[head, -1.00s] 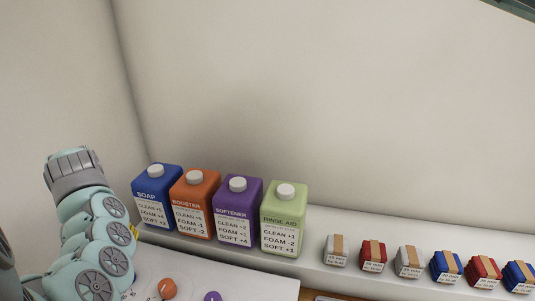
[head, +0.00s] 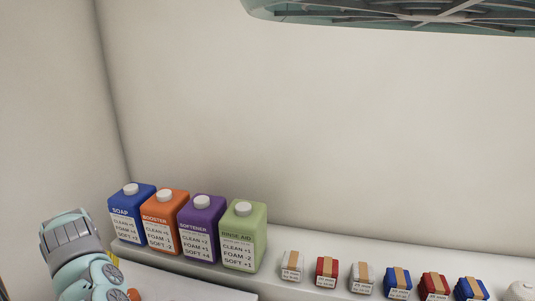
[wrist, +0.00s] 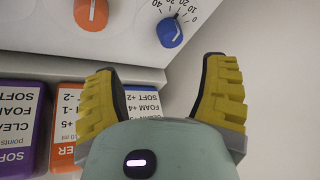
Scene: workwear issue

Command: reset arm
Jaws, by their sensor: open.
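My gripper (wrist: 163,90) shows in the wrist view with its two yellow ridged fingers spread apart and nothing between them. In that view it is in front of a white panel with an orange knob (wrist: 91,12) and a blue knob (wrist: 169,32), and the bottles lie beyond it at the lower left. In the head view part of my teal arm (head: 80,262) stands at the lower left, beside the blue soap bottle (head: 126,228).
An orange booster bottle (head: 162,236), a purple softener bottle (head: 199,245) and a green rinse aid bottle (head: 240,250) stand in a row on the ledge (head: 272,285). Several small strapped bundles, white, red (head: 327,270) and blue, sit to their right. A teal overhead object (head: 400,15) crosses the top.

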